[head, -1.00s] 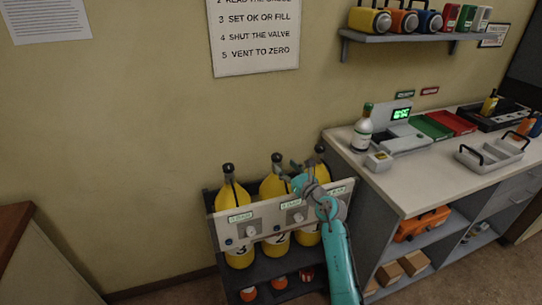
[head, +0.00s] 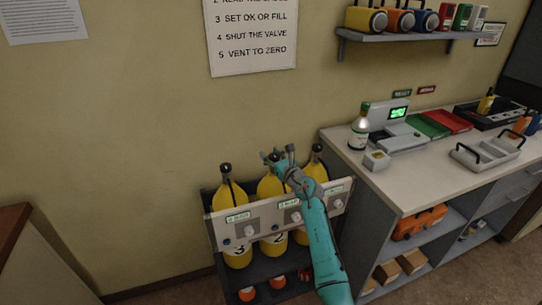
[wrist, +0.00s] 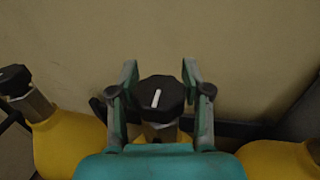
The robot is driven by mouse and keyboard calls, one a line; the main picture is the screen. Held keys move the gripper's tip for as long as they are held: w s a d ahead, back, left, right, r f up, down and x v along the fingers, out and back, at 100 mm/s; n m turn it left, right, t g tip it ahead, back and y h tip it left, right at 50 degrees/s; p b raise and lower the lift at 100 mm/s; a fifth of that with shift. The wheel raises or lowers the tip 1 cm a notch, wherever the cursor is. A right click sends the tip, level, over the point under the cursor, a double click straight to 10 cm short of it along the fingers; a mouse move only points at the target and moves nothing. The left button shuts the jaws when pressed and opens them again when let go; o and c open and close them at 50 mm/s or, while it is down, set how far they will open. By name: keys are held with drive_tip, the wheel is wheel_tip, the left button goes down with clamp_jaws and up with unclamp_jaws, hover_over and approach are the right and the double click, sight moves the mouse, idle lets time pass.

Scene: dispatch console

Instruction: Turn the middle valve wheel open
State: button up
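The middle valve wheel (wrist: 161,95) is a black knob with a white line, on top of the middle yellow cylinder (head: 267,188). In the wrist view it lies between the two fingers of my gripper (wrist: 160,82), with a narrow gap on each side. My gripper (head: 279,156) is open at the top of the middle cylinder. In the head view the gripper and my teal arm hide this wheel and part of the cylinder. I cannot tell how far down the fingers reach beside the wheel.
Left (head: 228,193) and right (head: 316,168) yellow cylinders with black tops stand close on either side. A pale panel (head: 262,218) with labels runs across the rack front. A counter (head: 405,180) with a bottle (head: 361,130) stands to the right. The wall is close behind.

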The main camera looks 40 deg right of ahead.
drive_tip(key=c, duration=0.6)
drive_tip(key=shift+f+n+y, duration=0.1)
drive_tip(key=shift+n+y, duration=0.6)
drive_tip(key=shift+y, duration=0.4)
drive_tip(key=n+y, duration=0.1)
drive_tip(key=y, duration=0.1)
drive_tip(key=n+y, duration=0.1)
drive_tip(key=y, duration=0.1)
drive_tip(key=shift+a+n+g, duration=0.2)
drive_tip(key=shift+n+g, duration=0.1)
drive_tip(key=shift+n, duration=0.1)
drive_tip(key=shift+c, duration=0.2)
drive_tip(key=shift+s+a+n+g+y, duration=0.2)
drive_tip(key=shift+n+g+y, duration=0.6)
drive_tip(key=shift+y, duration=0.65)
drive_tip(key=shift+s+a+n+g+y, duration=0.1)
drive_tip(key=shift+a+n+g+y, duration=0.3)
drive_tip(key=shift+n+y, duration=0.9)
drive_tip(key=shift+d+y, duration=0.15)
drive_tip(key=shift+y, duration=0.1)
drive_tip(key=o, duration=1)
drive_tip(key=shift+d, duration=0.1)
